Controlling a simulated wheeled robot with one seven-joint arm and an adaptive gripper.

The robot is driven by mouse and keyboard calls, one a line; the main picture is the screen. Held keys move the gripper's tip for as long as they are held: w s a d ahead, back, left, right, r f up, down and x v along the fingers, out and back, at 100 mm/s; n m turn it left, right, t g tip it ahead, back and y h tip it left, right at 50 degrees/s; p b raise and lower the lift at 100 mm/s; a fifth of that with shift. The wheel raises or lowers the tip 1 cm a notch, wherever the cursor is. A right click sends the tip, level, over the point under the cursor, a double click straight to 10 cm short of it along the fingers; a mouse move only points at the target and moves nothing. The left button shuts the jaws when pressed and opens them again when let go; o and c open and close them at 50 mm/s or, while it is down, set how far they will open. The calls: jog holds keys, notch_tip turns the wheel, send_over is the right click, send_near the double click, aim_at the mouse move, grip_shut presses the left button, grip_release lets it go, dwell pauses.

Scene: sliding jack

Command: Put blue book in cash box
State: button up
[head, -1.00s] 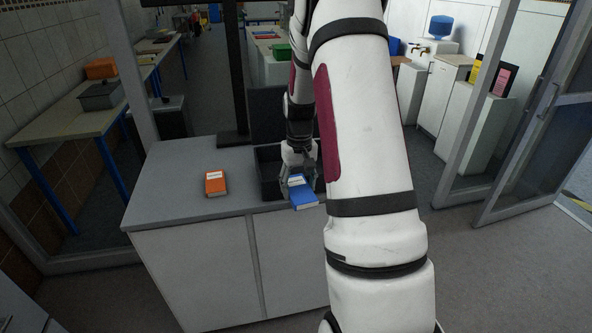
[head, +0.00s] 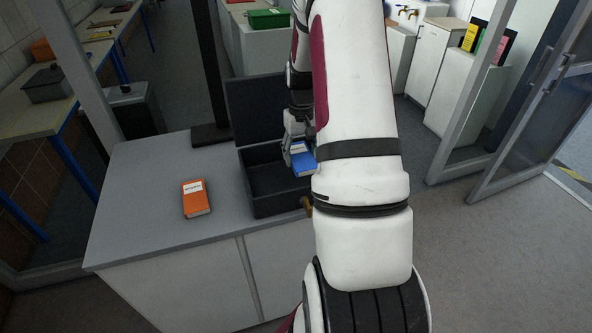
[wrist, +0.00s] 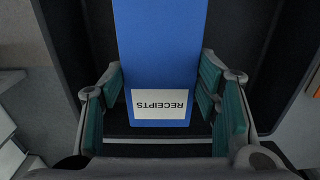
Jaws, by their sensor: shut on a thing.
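The blue book (head: 303,158) is held by my gripper (head: 297,142), over the right part of the black cash box (head: 262,211). The box stands open on the grey counter, its lid raised at the back. In the wrist view the blue book (wrist: 158,50), with a white label reading RECEIPTS, lies between the teal pads of my gripper (wrist: 163,95). Dark surfaces of the box show on both sides of it. My arm hides the box's right end in the head view.
An orange book (head: 196,199) lies on the counter (head: 140,220) left of the box. The counter's left part is clear. A glass door (head: 535,120) is at the right.

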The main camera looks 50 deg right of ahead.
aim_at(300, 179)
jog(key=shift+f+p, duration=0.4)
jog(key=shift+f, duration=3.1)
jog(key=o, duration=1.2)
jog(key=shift+f, duration=0.15)
